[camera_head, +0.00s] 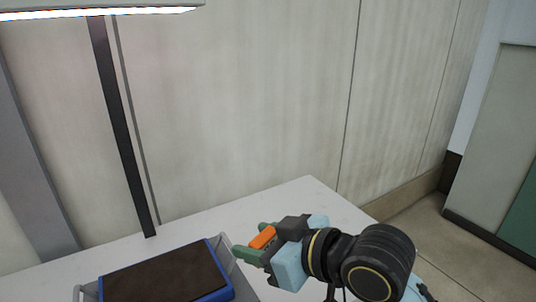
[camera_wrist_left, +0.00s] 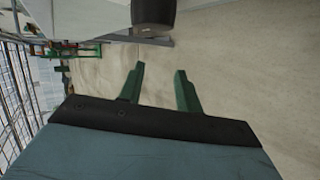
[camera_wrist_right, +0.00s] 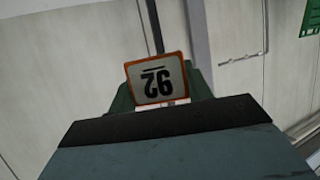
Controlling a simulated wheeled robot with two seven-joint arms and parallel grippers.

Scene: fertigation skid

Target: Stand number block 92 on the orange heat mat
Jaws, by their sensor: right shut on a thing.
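My right gripper (camera_head: 250,246) is shut on number block 92 (camera_head: 263,237), whose orange side shows between the green fingers above the white table. In the right wrist view, number block 92 (camera_wrist_right: 157,78) shows its light face with an orange rim and the digits 92 upside down. My left gripper (camera_wrist_left: 160,88) is open and empty, with its two green fingers apart over the pale floor; it does not show in the head view. I cannot see an orange heat mat in any view.
A blue-rimmed tray (camera_head: 221,268) with a dark brown surface lies at the front of the white table (camera_head: 311,193). A dark post (camera_head: 124,130) with a lamp (camera_head: 100,12) rises at the table's left part. The table's back right corner is clear.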

